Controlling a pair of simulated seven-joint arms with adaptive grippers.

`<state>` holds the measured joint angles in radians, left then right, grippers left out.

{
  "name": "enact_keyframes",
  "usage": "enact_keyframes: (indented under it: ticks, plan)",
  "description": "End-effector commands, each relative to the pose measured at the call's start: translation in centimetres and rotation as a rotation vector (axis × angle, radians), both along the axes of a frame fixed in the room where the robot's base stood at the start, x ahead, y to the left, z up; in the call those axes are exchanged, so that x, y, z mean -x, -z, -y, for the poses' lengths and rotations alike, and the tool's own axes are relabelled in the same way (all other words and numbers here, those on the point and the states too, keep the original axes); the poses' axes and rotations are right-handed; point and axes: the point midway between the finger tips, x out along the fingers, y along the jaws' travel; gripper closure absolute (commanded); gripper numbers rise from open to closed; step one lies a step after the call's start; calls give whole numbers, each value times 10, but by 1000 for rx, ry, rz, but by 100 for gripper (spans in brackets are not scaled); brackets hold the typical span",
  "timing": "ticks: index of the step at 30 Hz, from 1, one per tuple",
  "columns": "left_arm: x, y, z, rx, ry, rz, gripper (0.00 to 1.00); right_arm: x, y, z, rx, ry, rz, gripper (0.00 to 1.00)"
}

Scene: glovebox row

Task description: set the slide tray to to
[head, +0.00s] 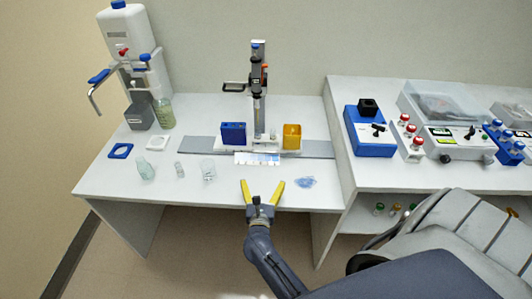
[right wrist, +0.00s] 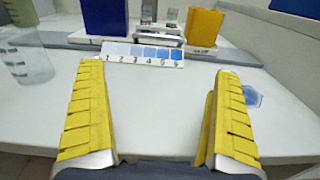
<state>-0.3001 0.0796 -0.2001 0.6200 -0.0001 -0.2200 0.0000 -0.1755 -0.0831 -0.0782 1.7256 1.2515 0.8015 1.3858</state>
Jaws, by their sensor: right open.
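A white tray-like carriage (head: 262,143) sits on a grey flat rail (head: 318,149) at the back of the table. A blue block (head: 233,133) stands at its left end and a yellow cup (head: 292,136) at its right; both show in the right wrist view. In front is a strip (head: 257,159) of numbered patches in deepening blue, also in the right wrist view (right wrist: 145,54). I cannot tell which part is the slide tray. My right gripper (head: 263,184) is open and empty, in front of the strip and apart from it. My left gripper is not in view.
A vertical stand (head: 259,90) rises behind the carriage. Glass vessels (head: 146,169) stand left, near a dispenser (head: 129,40). A blue smear or patch (head: 306,182) lies right of my gripper. A blue device (head: 371,140) and switch boxes fill the right bench.

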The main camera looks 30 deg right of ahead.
Motion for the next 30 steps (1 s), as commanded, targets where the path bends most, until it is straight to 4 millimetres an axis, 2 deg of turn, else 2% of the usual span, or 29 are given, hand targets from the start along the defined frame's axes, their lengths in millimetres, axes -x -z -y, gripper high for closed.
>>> enact_keyframes:
  ticks: [21,30]
  plan:
    - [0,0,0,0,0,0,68,-100,-1,71,5,-1,0,0]
    - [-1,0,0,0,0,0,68,-127,-1,91,5,-2,-1,0]
